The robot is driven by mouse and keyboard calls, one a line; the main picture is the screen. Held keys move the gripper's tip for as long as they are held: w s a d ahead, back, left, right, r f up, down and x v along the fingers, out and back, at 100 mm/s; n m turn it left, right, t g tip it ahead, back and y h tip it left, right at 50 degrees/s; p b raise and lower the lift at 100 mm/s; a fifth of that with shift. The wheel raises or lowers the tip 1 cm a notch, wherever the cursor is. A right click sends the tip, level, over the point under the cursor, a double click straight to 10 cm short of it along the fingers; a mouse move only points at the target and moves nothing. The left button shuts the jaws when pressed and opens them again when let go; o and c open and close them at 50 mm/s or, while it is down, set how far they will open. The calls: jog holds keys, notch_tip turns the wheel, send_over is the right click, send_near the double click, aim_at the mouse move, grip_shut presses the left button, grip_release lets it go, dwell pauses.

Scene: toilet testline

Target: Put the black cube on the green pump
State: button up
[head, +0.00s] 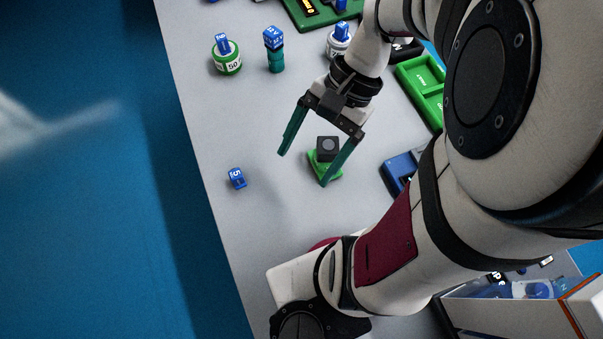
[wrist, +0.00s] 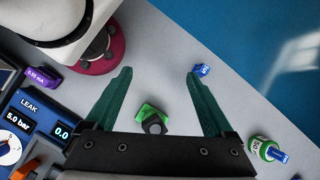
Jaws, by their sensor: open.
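The black cube (head: 328,147), with a grey round mark on one face, appears to rest on the green pump (head: 315,160) in the head view. In the wrist view the black cube (wrist: 154,127) overlaps the near part of the green pump (wrist: 148,111). My gripper (head: 302,169) is open, its two teal fingers spread wide. In the head view, one finger crosses in front of the pump and hides part of it. In the wrist view my gripper (wrist: 158,72) has the pump and cube showing between its finger bases, with nothing held.
A small blue block (head: 237,178) lies left of the pump. A green-and-white round weight (head: 227,61) and a teal stack with a blue top (head: 274,55) stand further back. A blue leak meter (wrist: 32,120) and green tray (head: 420,85) lie nearby.

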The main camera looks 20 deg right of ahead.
jog(key=s+a+r+n+t+h, duration=0.1)
jog(key=s+a+n+t+h, duration=0.1)
jog(key=s+a+n+h, duration=0.2)
jog(key=shift+s+r+n, duration=0.2)
jog(key=shift+s+n, duration=0.7)
jog(key=shift+n, duration=0.1)
